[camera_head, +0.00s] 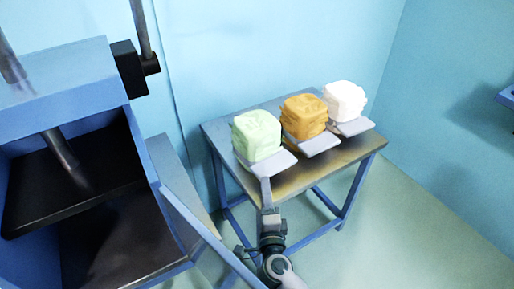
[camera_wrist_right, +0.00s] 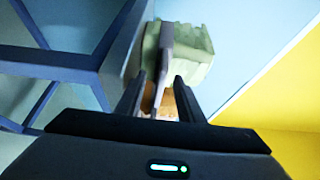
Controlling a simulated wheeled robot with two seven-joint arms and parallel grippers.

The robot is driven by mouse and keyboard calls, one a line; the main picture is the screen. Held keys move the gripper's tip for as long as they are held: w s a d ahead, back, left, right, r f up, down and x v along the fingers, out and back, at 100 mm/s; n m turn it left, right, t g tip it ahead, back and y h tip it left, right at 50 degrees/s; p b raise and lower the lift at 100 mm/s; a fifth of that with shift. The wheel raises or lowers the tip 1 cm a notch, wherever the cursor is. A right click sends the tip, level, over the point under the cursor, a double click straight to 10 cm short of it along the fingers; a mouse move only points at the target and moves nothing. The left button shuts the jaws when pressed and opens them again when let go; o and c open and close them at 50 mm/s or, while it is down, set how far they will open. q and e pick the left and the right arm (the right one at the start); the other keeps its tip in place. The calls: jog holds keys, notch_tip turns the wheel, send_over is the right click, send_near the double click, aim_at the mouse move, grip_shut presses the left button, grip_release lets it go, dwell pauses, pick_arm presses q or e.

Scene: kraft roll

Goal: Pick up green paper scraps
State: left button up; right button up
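A pale green block of paper scraps (camera_head: 257,134) sits on a light grey plate (camera_head: 272,165) at the left end of a table. My right gripper (camera_head: 266,190) is at the plate's front edge, just below the green block. In the right wrist view, the green block (camera_wrist_right: 195,45) is beyond the fingertips, and the grey plate (camera_wrist_right: 165,50) appears edge-on between the two dark fingers (camera_wrist_right: 160,95). Narrow gaps show between the plate and the fingers, so the gripper looks open around it. My left gripper is not in view.
An orange block (camera_head: 303,116) and a white block (camera_head: 344,101) sit on similar plates to the right on the blue-framed table (camera_head: 359,150). A large blue machine (camera_head: 62,82) with an open dark chamber stands at the left. Floor is clear right of the table.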

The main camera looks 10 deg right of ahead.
aim_at(267, 173)
jog(key=shift+w, duration=0.6)
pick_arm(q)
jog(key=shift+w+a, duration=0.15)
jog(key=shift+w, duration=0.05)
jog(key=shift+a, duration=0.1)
pick_arm(e)
jog(key=shift+d, duration=0.1)
jog(key=shift+w+d+r, duration=0.2)
jog(key=shift+w+d, duration=0.05)
jog(key=shift+w, duration=0.3)
jog(key=w, duration=0.1)
jog(key=w+d, duration=0.1)
jog(key=w, duration=0.1)
jog(key=shift+r, duration=0.1)
jog(key=shift+w, duration=0.45)
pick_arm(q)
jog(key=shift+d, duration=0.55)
